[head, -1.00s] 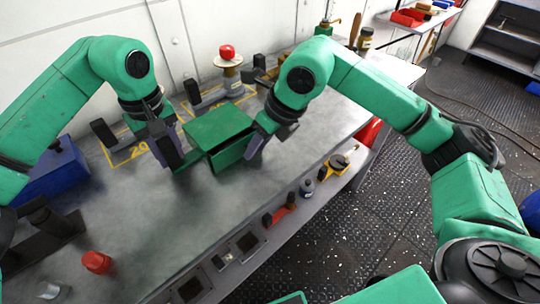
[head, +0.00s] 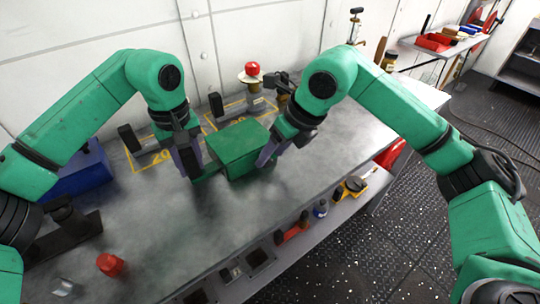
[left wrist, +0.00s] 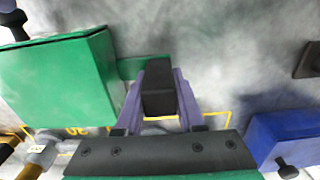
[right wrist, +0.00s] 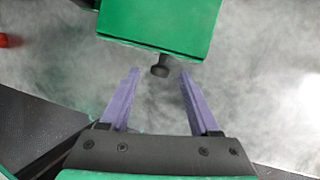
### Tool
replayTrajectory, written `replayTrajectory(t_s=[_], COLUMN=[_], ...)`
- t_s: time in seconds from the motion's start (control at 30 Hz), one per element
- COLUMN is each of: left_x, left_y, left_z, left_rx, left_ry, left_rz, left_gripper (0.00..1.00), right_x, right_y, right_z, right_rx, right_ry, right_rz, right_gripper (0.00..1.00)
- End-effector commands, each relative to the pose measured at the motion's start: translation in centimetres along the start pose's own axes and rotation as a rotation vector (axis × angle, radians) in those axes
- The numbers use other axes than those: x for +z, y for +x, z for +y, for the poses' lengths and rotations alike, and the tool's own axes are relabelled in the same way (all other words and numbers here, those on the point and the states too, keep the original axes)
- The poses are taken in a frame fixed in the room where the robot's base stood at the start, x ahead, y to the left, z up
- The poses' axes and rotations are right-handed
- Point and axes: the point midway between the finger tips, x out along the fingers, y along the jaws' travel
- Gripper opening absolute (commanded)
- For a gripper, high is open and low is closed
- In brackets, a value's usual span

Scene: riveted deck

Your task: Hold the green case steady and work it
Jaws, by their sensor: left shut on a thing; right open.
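The green case (head: 240,146) sits on the grey bench, its lid down as far as I see. It also shows in the left wrist view (left wrist: 55,85) and right wrist view (right wrist: 165,22). My left gripper (head: 193,172) is at its left side, shut on a black grip (left wrist: 158,88); a green bar runs from the case to that grip. The knob is hidden in the head view.
A blue box (head: 80,175) is at the left, a red cap (head: 110,264) at the front left. Bare bench lies in front of the case.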

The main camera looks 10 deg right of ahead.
Motion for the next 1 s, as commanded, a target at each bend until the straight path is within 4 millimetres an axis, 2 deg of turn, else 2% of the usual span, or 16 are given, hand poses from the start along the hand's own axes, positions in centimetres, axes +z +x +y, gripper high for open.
replayTrajectory(t_s=[0.2,0.33,0.5,0.77,0.8,0.87,0.9,1.0], left_x=[-0.1,-0.1,-0.1,-0.1,-0.1,-0.1,-0.1,-0.1], left_y=[0.1,0.1,0.1,0.1,0.1,0.1,0.1,0.1], left_z=[-0.1,-0.1,-0.1,-0.1,-0.1,-0.1,-0.1,-0.1], left_rx=[-0.003,-0.004,-0.004,-0.004,-0.004,-0.004,-0.004,-0.003], left_ry=[-0.004,-0.004,-0.005,-0.005,-0.005,-0.005,-0.005,-0.004], left_rz=[-0.001,-0.001,0.0,0.0,0.0,0.0,0.0,0.0], left_gripper=[0.0,0.0,0.0,0.0,0.41,0.64,0.72,0.72], right_x=[0.1,0.1,0.0,0.0,0.0,0.0,0.0,0.0], right_y=[-6.0,-8.8,-10.1,-10.1,-10.1,-10.1,-10.0,-10.0], right_z=[-0.1,0.0,0.0,0.0,0.0,0.0,0.0,0.0], right_rx=[-0.002,0.0,0.001,0.001,0.001,0.001,0.001,0.001], right_ry=[0.0,0.0,0.0,0.0,0.0,0.0,0.0,-0.001], right_rz=[-0.007,-0.006,-0.003,-0.003,-0.003,-0.003,-0.003,-0.003], right_gripper=[0.63,0.63,0.63,0.63,0.63,0.63,0.63,0.63])
